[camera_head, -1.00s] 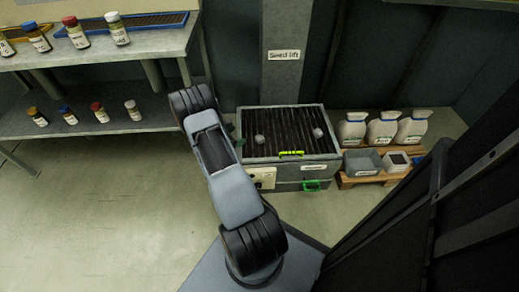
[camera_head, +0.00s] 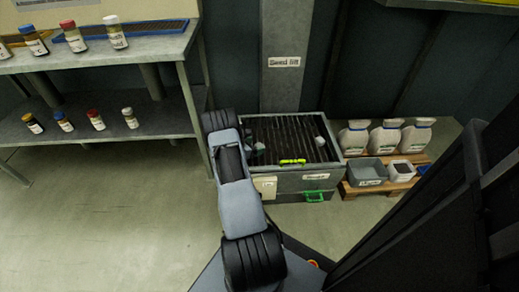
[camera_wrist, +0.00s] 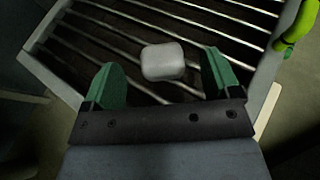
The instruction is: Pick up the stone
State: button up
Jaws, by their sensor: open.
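A pale grey stone (camera_wrist: 163,61) lies on the slatted grate (camera_wrist: 215,17) of a grey metal box. In the wrist view my gripper (camera_wrist: 165,80) is open, with its two green fingers on either side of the near part of the stone, which sits between and slightly beyond them. Whether the fingers are level with it is unclear. In the head view this stone (camera_head: 259,146) shows just right of my arm, and the gripper is mostly hidden. A second grey stone (camera_head: 320,142) lies at the right of the same grate.
The box rim (camera_head: 330,131) surrounds the grate. White jugs (camera_head: 386,140) and a grey bin (camera_head: 367,172) stand right. A shelf with bottles (camera_head: 115,33) stands left. Open floor (camera_head: 100,220) lies front left.

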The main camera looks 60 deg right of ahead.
aim_at(261, 144)
jog(key=b+x, duration=0.2)
jog(key=x, duration=0.3)
jog(key=shift+a+r, duration=0.1)
jog(key=c, duration=1.1)
